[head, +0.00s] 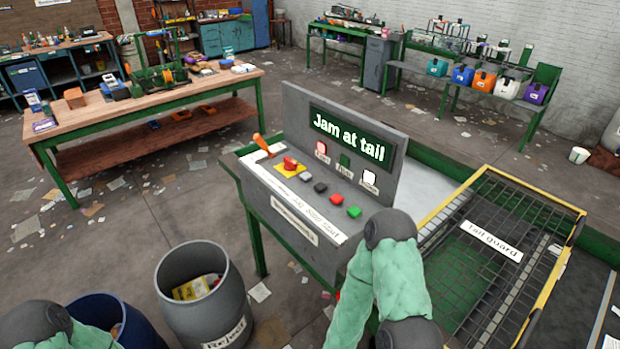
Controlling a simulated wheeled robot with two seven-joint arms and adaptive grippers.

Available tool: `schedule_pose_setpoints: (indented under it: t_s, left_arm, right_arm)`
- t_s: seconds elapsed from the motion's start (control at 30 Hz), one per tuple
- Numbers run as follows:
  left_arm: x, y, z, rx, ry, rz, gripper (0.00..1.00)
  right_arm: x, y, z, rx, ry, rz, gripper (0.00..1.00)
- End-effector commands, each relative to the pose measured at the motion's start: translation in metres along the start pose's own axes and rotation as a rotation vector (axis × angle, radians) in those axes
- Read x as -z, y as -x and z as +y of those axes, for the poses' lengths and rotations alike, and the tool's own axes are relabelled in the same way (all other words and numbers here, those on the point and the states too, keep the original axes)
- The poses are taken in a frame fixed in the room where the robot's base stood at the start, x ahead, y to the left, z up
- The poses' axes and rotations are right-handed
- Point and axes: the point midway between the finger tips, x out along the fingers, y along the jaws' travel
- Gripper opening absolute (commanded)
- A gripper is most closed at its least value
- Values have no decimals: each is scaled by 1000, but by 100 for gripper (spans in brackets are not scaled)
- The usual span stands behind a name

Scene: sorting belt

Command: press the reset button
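The control console (290,225) stands in the middle of the head view, with a row of buttons on its sloping top. My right arm crosses the console's near right corner. My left arm shows at the bottom left. Neither gripper is visible.
A screen (347,138) reads "Jam at tail"; red and white lamps below look lit. An orange-handled lever (262,143) stands at the console's left end. The yellow-framed tail guard (490,240) lies right. A grey reject bin (205,300) and blue bin (100,308) stand front left.

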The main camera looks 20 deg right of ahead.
Motion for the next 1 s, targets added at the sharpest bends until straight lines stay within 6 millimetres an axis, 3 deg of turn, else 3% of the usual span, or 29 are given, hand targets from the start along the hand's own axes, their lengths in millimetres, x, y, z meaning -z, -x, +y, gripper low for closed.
schedule_pose_setpoints:
  t_s: [0.47,0.67,1.0]
  left_arm:
    - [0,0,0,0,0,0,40]
    - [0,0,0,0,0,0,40]
    - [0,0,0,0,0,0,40]
  right_arm:
    - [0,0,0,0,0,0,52]
    - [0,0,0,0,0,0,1]
    - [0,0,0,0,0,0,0]
